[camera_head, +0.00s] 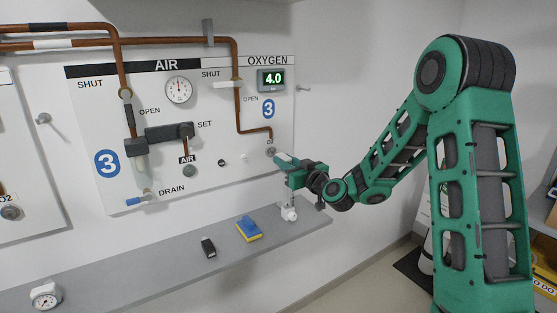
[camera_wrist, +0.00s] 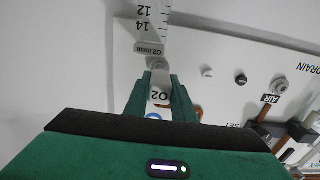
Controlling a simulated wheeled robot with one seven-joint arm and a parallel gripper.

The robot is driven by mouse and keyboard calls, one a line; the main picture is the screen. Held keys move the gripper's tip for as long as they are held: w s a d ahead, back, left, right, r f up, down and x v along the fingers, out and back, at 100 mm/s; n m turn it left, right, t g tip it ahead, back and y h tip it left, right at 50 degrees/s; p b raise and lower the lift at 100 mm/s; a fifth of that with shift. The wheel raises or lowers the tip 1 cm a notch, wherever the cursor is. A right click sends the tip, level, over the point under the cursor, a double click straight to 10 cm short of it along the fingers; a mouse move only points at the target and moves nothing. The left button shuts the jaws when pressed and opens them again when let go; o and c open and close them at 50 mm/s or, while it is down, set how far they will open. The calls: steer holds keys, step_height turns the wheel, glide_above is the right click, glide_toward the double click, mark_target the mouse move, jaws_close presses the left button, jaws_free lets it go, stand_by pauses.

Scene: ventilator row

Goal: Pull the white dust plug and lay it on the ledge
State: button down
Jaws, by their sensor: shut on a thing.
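My gripper (camera_head: 277,158) is at the oxygen outlet, by the lower right corner of the wall panel. In the wrist view my fingers (camera_wrist: 161,79) are closed around a small pale thing just beside the O2 label. I take it for the white dust plug (camera_wrist: 158,76); the fingers hide most of it, and I cannot tell whether it still sits in the outlet. The grey ledge (camera_head: 140,275) runs along the wall below the panel.
A flowmeter (camera_head: 289,213) with a clear tube is just below my gripper; its scale (camera_wrist: 150,14) shows in the wrist view. A blue-yellow block (camera_head: 249,229), a small black object (camera_head: 208,247) and a round gauge (camera_head: 46,296) are on the ledge, with bare stretches between them.

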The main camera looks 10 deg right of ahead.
stand_by(0.3)
steer(key=v, duration=0.7)
stand_by(1.4)
stand_by(0.4)
